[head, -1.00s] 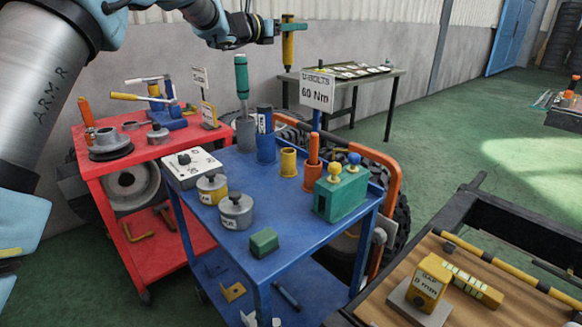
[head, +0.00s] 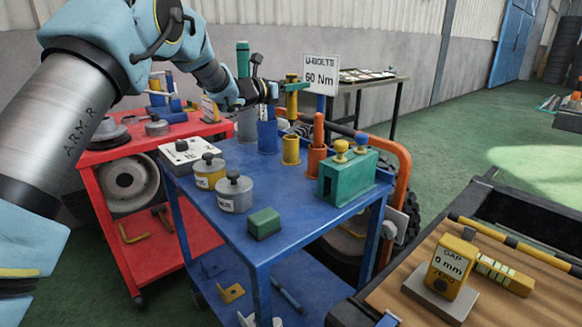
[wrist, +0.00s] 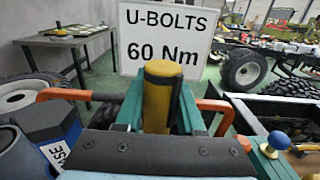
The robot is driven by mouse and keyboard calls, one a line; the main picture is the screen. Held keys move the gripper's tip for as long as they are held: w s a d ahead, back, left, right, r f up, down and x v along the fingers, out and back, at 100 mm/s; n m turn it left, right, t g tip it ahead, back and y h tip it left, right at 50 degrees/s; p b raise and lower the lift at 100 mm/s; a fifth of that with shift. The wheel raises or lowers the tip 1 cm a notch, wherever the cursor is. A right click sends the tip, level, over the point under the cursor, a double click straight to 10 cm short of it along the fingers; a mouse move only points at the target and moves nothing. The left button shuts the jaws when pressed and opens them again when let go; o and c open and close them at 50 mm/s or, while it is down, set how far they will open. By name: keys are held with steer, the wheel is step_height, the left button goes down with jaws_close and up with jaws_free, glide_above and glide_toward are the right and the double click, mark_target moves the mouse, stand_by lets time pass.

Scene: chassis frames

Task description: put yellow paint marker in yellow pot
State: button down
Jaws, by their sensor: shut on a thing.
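The yellow paint marker (head: 292,104) stands upright in my gripper (head: 293,87), whose teal jaws are shut around its upper part. In the wrist view the marker (wrist: 160,95) sits between the teal fingers (wrist: 160,120). The yellow pot (head: 290,150) stands on the blue cart, just below the marker in the head view. The marker's lower end appears slightly above the pot's rim, with a small gap. The pot is hidden in the wrist view.
A blue pot (head: 267,138) is left of the yellow pot, and an orange pot holding an orange marker (head: 318,140) is right. A U-bolts sign (head: 321,73) stands close behind. A green block with knobs (head: 350,178) is at the cart's right.

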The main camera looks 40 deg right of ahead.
step_height(320, 180, down, 12)
steer(key=shift+r+p, duration=0.2)
steer(key=shift+p, duration=0.75)
steer(key=c, duration=0.5)
jaws_free()
steer(key=shift+w+a+b, duration=0.15)
steer(key=shift+a+b, duration=0.7)
steer(key=shift+a, duration=2.15)
steer(key=shift+w+a+b, duration=0.15)
steer(key=shift+a+b, duration=0.65)
steer(key=shift+a, duration=2.2)
steer(key=shift+w, duration=0.1)
